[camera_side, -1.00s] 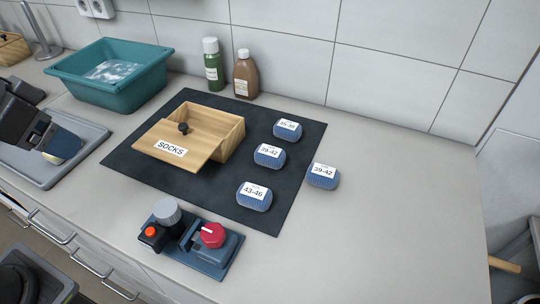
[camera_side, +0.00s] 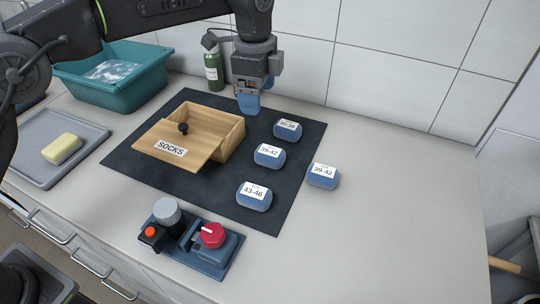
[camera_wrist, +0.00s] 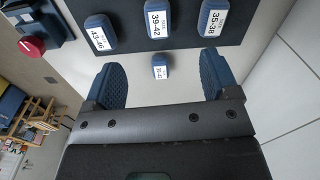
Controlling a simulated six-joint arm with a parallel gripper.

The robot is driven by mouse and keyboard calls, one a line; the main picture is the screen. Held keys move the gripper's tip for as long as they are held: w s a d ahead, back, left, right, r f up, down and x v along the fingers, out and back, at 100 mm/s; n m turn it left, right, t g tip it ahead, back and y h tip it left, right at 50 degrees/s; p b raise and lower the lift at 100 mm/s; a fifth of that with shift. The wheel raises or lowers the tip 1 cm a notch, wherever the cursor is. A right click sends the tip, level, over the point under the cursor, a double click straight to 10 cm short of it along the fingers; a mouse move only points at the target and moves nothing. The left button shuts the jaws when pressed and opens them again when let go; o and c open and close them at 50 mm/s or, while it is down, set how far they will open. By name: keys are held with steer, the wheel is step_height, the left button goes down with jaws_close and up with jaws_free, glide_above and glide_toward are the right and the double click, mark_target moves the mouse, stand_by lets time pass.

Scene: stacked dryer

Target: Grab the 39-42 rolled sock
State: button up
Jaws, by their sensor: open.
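Two blue rolled socks are labelled 39-42. One (camera_side: 269,156) lies on the dark mat in the middle of a row, and the other (camera_side: 322,176) lies on the bare counter right of the mat. In the wrist view the mat one (camera_wrist: 158,22) is at the top, and the counter one (camera_wrist: 160,67) shows between my fingers but farther down. Socks labelled 35-38 (camera_side: 287,130) and 43-46 (camera_side: 254,196) flank the row. My gripper (camera_side: 248,103) is open and empty, with blue fingertips, above the mat's back edge, behind and left of the socks.
A wooden SOCKS box (camera_side: 223,138) with its lid partly slid off stands on the mat (camera_side: 215,195). A control panel (camera_side: 207,258) is in front. A teal basin (camera_side: 125,92) and green bottle (camera_side: 214,70) stand behind; yellow soap (camera_side: 62,149) lies on a grey tray. Right counter is clear.

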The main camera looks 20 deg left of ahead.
mark_target(270, 150)
steer(key=shift+m, duration=0.6)
steer(key=f, duration=0.3)
steer(key=d+f, duration=0.1)
steer(key=f, duration=0.3)
steer(key=d+f, duration=0.1)
steer(key=f, duration=0.2)
steer(key=shift+w+f, duration=0.3)
steer(key=shift+s+d+f, duration=0.1)
steer(key=shift+f, duration=0.8)
steer(key=shift+s+d+f, duration=0.15)
steer(key=shift+f, duration=0.8)
steer(key=shift+s+d+f, duration=0.1)
steer(key=shift+f, duration=0.8)
steer(key=c, duration=1)
steer(key=shift+r, duration=0.1)
